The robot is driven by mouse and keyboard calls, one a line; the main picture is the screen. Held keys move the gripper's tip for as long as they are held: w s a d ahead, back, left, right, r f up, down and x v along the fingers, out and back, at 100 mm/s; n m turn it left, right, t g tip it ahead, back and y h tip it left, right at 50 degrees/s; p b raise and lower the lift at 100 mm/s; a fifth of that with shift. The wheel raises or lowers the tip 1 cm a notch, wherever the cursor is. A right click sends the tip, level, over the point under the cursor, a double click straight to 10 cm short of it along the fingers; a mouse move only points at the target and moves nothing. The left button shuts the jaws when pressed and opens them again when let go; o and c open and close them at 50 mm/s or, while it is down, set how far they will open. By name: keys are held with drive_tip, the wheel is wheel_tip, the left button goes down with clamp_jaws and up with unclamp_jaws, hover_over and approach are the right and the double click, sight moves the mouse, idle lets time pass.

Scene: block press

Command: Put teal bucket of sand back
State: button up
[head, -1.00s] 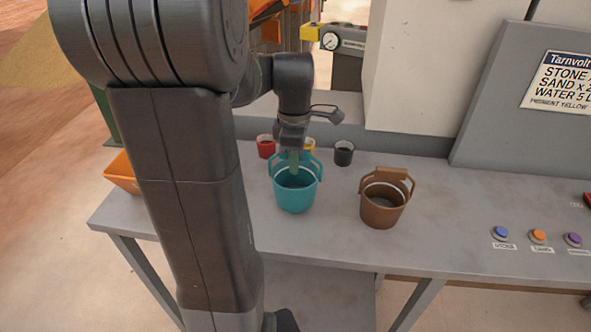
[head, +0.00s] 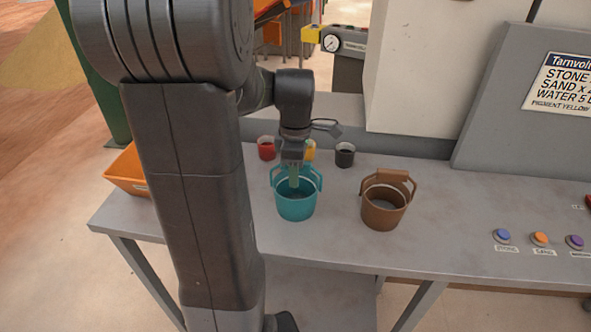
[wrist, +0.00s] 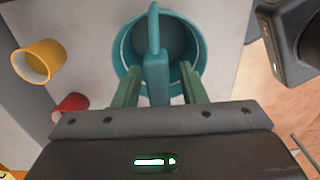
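The teal bucket (head: 296,205) stands upright on the grey bench, left of the brown bucket (head: 384,212). Its inside looks grey-teal; I cannot tell how much sand is in it. My gripper (head: 294,181) is directly over the teal bucket, fingers pointing down. In the wrist view my gripper (wrist: 157,88) has its two green fingers apart, one on each side of the bucket's raised teal handle (wrist: 156,70), with gaps between fingers and handle. The teal bucket (wrist: 185,40) shows below them.
A red cup (head: 266,150), a yellow cup (head: 310,152) and a black cup (head: 344,156) stand behind the buckets. An orange bin (head: 125,172) is at the left edge. Labelled buttons (head: 540,238) are at the right. The bench front is clear.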

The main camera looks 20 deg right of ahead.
wheel_tip(320, 180, up, 12)
drive_tip(key=shift+r+p, duration=0.15)
drive_tip(key=shift+p, duration=0.2)
idle(1.3)
